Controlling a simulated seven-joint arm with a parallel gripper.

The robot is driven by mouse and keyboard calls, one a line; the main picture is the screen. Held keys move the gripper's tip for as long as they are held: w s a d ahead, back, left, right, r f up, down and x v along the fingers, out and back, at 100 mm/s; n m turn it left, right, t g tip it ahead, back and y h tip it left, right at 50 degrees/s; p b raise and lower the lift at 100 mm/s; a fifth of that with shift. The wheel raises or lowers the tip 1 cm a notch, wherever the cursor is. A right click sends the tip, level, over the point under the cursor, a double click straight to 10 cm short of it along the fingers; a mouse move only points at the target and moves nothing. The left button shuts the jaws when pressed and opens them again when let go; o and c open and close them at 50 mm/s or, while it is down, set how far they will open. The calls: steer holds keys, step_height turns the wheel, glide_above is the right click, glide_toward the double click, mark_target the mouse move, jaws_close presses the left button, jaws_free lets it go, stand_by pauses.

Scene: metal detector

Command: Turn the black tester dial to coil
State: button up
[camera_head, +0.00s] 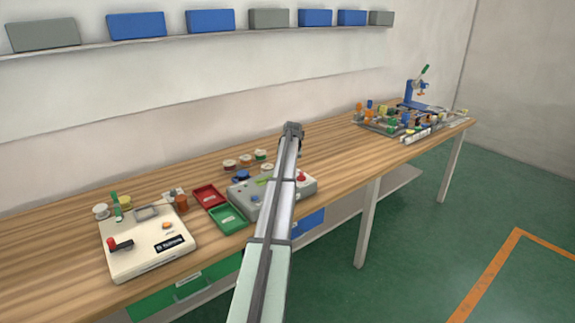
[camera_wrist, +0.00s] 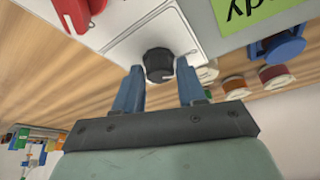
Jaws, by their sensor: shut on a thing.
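The black tester dial (camera_wrist: 158,62) stands on a white panel (camera_wrist: 128,38) of the grey tester (camera_wrist: 199,14) in the wrist view. My gripper (camera_wrist: 158,70) has one blue finger on each side of the dial and is shut on it. The dial's marks are too small to read, so its setting cannot be told. In the head view the grey tester (camera_head: 245,204) sits on the bench, and my arm hides the dial and the fingertips.
A red knob (camera_wrist: 78,12) and a green label (camera_wrist: 245,10) are on the tester near the dial. A green tray (camera_head: 228,219), a red tray (camera_head: 208,195) and a cream device (camera_head: 145,245) stand left of it. Several spools lie behind.

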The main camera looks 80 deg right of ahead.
steer(key=shift+n, duration=0.4)
steer(key=o, duration=1.1)
steer(key=v, duration=1.4)
steer(key=shift+s+d, duration=0.1)
steer(key=shift+s, duration=0.1)
steer(key=shift+w+f, duration=0.1)
